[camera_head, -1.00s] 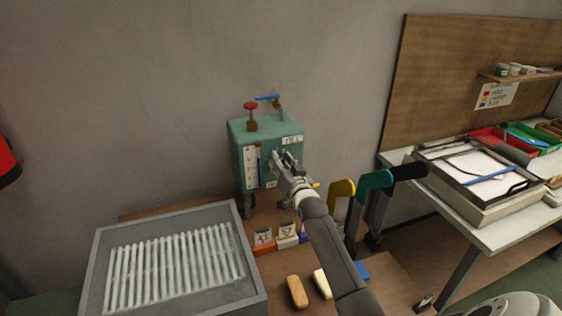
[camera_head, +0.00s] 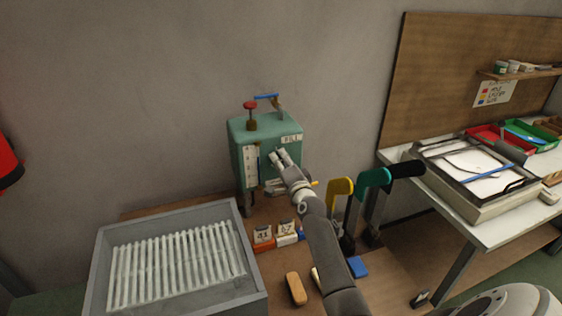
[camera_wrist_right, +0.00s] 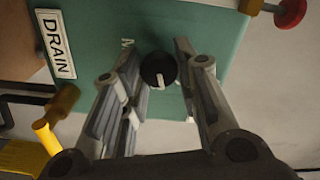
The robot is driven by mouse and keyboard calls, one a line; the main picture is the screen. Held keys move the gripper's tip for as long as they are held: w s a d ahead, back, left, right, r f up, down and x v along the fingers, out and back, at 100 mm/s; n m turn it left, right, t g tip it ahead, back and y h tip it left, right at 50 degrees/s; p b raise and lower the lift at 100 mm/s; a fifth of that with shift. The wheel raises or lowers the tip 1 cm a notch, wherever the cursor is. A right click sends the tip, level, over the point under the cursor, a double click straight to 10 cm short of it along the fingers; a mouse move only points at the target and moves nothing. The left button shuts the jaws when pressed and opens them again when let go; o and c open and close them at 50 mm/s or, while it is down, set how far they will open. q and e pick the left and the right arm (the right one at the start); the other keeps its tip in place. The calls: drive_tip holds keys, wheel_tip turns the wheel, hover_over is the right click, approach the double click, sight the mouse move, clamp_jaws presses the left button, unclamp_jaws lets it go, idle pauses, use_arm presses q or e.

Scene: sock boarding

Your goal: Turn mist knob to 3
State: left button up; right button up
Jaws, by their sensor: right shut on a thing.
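The mist knob (camera_wrist_right: 158,70) is a round black knob with a white pointer mark. It sits on the front of the green steam box (camera_head: 262,130), and in the right wrist view it lies between my fingertips. My right gripper (camera_head: 281,156) is shut on it at the box's front; it also shows in the right wrist view (camera_wrist_right: 158,55). An "M" shows beside the knob, the rest of that label being hidden behind a finger. I cannot read any dial number. In the head view the gripper covers the knob. My left gripper is not in view.
A DRAIN label (camera_wrist_right: 55,44) and a yellow handle (camera_wrist_right: 46,138) are near the gripper. A grey rack tray (camera_head: 252,270) stands left; yellow (camera_head: 341,186) and teal (camera_head: 374,178) boards stand right.

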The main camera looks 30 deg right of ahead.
drive_tip(key=shift+f+m, duration=0.1)
drive_tip(key=shift+m, duration=1.7)
drive_tip(key=o, duration=1)
drive_tip(key=v, duration=1.2)
